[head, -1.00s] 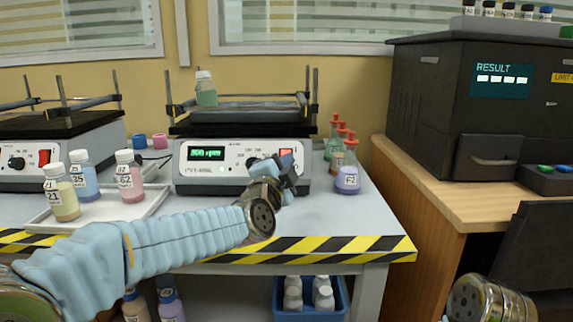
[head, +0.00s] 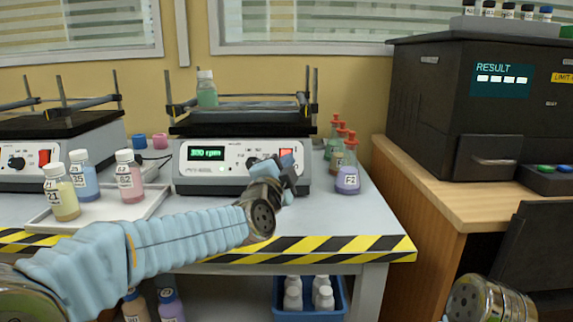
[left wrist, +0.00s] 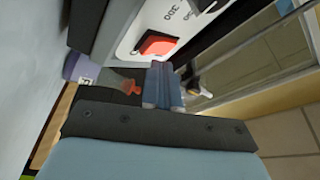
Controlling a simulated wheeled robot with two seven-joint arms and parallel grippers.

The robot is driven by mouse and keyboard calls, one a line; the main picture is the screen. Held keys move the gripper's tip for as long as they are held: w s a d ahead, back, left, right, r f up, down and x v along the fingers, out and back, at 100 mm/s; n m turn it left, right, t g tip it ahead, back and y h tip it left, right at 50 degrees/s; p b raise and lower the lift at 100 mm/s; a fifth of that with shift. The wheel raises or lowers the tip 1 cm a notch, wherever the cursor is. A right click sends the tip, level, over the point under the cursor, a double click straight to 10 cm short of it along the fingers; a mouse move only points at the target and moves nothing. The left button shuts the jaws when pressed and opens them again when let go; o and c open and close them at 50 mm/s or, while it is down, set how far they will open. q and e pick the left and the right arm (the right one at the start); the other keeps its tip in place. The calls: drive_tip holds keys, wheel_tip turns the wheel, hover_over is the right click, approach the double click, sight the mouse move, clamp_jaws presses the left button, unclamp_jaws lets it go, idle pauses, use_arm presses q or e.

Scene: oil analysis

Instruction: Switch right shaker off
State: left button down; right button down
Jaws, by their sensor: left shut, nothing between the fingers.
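The right shaker (head: 222,182) stands on the bench with its green rpm display (head: 206,153) lit. Its red switch (head: 287,153) is at the right end of the front panel and also shows in the left wrist view (left wrist: 157,43). A bottle of green liquid (head: 207,96) stands on its platform. My left gripper (head: 289,172) is shut and empty, just in front of the panel below the switch. Its closed fingers (left wrist: 163,86) show near the switch in the left wrist view; I cannot tell whether they touch the panel. My right gripper is out of view.
The left shaker (head: 60,160) stands at the left. A white tray (head: 100,216) with several bottles lies in front of it. Several red-capped flasks (head: 347,178) stand close to the right of the right shaker. A dark analyser (head: 440,110) sits on the wooden desk.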

use_arm(q)
drive_tip(key=shift+w+f, duration=0.1)
drive_tip(key=shift+w, duration=0.1)
drive_tip(key=shift+w+f, duration=0.2)
drive_tip(key=shift+w, duration=0.05)
idle(0.6)
drive_tip(key=shift+s+r+p, duration=0.4)
drive_tip(key=shift+s, duration=0.2)
drive_tip(key=shift+r, duration=0.1)
drive_tip(key=s+r+p, duration=0.1)
drive_tip(key=s+p, duration=0.1)
drive_tip(key=s+r+p, duration=0.1)
drive_tip(key=s, duration=0.1)
drive_tip(key=shift+r, duration=0.35)
idle(0.4)
